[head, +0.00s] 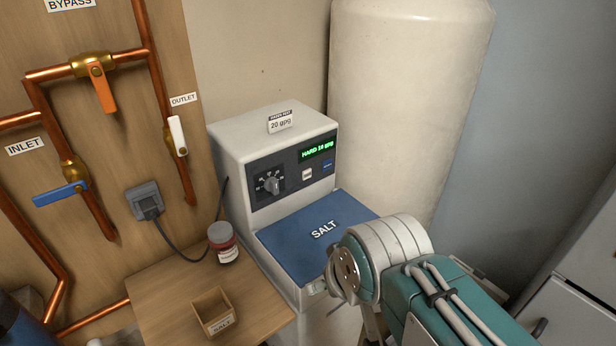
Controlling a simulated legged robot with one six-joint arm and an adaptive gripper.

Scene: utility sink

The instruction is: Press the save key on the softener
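The softener (235,160) is a white cabinet with a dark sloped control panel. The panel holds a round dial (272,185), a white key (307,175) and a blue key (327,164). The lettering on both keys is too small to read, so I cannot tell which is the save key. A green lit display (317,149) above the keys starts with "HARD" and ends in "gpg". A card (280,121) on top reads "20 gpg". My arm reaches in from the lower right, in front of the softener and apart from the panel.
A blue lid marked SALT (300,234) lies below the panel, close to my arm. A white tank (405,100) stands behind. A wooden shelf (165,290) holds a red-labelled jar (224,243) and small box (214,312). Copper pipes (155,85) and an outlet (144,199) are left.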

